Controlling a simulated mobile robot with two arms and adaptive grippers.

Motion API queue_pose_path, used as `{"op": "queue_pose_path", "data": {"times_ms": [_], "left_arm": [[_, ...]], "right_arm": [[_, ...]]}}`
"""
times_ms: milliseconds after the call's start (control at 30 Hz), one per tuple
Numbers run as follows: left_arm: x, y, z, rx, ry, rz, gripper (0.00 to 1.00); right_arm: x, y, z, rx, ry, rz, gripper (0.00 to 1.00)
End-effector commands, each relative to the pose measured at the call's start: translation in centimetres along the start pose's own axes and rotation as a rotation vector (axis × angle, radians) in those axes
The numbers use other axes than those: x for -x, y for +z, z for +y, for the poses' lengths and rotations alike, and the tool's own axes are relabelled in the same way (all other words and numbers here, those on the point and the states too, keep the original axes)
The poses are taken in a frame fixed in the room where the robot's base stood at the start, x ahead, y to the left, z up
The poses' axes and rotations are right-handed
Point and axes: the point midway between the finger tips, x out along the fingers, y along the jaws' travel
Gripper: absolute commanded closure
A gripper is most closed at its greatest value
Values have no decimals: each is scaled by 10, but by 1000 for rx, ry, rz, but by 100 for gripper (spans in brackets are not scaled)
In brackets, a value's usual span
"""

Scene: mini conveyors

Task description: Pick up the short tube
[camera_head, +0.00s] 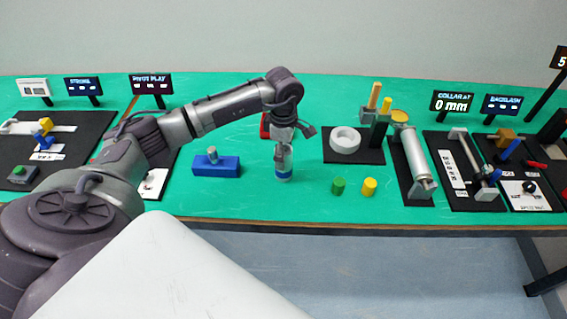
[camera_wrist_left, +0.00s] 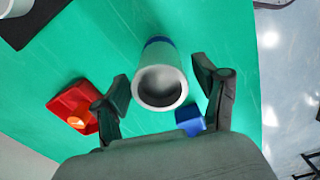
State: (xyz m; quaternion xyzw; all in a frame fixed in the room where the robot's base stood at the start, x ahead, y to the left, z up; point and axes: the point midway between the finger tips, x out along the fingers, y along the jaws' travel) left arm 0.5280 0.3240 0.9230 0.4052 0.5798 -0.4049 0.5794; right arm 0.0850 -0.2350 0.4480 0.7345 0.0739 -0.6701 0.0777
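A short grey tube (camera_head: 284,166) with a blue band near its foot stands upright on the green table. In the left wrist view the tube (camera_wrist_left: 160,85) shows its open, hollow end towards the camera. My left gripper (camera_head: 285,138) is right above it, pointing down. In the left wrist view the gripper (camera_wrist_left: 167,98) is open, with one finger on each side of the tube. A gap shows between each finger and the tube wall. My right gripper is in neither view.
A blue block (camera_head: 216,167) with a grey peg stands left of the tube. A red object (camera_head: 265,126) is behind the arm. Green (camera_head: 338,186) and yellow (camera_head: 369,187) cylinders stand to the right. A white ring (camera_head: 345,140) lies on a black mat. The table's front edge is near.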

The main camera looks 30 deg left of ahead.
Motion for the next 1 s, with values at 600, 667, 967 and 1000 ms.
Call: {"op": "queue_pose_path", "data": {"times_ms": [600, 667, 967, 1000], "left_arm": [[1, 0, 0, 0, 1, -1, 100], [1, 0, 0, 0, 1, -1, 100], [17, 0, 2, 0, 5, -3, 100], [22, 0, 1, -1, 5, -2, 100]], "right_arm": [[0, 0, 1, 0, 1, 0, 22], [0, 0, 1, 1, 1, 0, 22], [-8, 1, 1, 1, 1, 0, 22], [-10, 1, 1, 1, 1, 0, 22]]}}
